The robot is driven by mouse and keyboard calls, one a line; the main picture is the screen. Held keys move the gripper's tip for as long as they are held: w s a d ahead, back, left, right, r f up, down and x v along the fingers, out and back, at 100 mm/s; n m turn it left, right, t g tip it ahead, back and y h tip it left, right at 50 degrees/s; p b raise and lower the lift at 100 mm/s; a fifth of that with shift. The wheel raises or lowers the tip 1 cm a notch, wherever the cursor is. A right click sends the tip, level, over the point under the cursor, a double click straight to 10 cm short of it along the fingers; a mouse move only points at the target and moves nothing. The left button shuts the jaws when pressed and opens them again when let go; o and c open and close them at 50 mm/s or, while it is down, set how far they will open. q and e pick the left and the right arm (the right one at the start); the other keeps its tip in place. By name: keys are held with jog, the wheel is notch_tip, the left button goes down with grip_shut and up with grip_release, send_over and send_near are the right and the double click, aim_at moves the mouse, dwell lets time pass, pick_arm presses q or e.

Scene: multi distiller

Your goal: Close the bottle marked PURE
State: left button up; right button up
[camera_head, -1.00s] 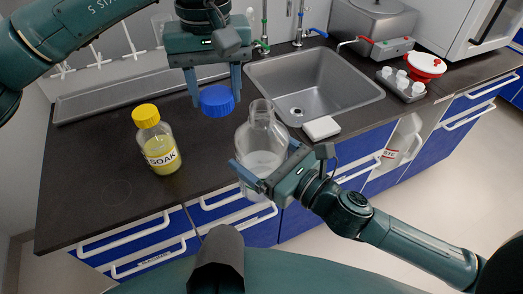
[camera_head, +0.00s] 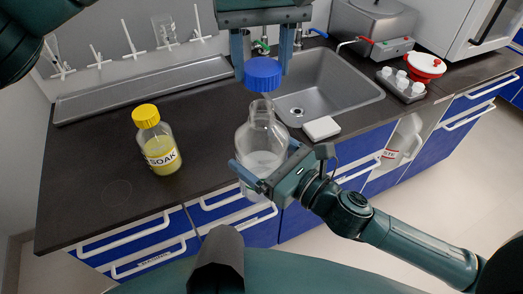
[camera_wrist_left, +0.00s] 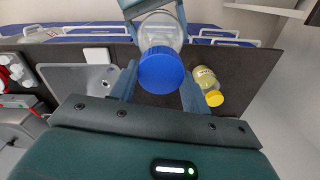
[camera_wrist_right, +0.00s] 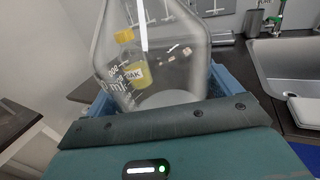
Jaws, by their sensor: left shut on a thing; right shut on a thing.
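A clear glass bottle (camera_head: 262,145) with an open neck is held upright by my right gripper (camera_head: 264,176), which is shut around its body near the counter's front edge. The bottle also fills the middle of the right wrist view (camera_wrist_right: 160,60). No PURE label shows on it in these frames. A blue screw cap (camera_head: 263,74) is held by my left gripper (camera_head: 263,70), just above the bottle's neck and apart from it in the head view. In the left wrist view the cap (camera_wrist_left: 161,70) sits between the fingers and hides the neck.
A yellow-capped bottle marked SOAK (camera_head: 158,145) stands on the dark counter (camera_head: 90,150) to the left. A sink (camera_head: 315,90) lies behind the held bottle, with a white block (camera_head: 321,128) at its front edge. The counter's left side is clear.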

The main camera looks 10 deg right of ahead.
aim_at(263, 105)
pick_arm(q)
jog(key=shift+f, duration=1.65)
jog(key=shift+s, duration=0.1)
jog(key=shift+f, duration=0.9)
jog(key=shift+f, duration=0.5)
jog(key=m, duration=1.1)
jog(key=shift+d, duration=0.1)
jog(key=m, duration=0.5)
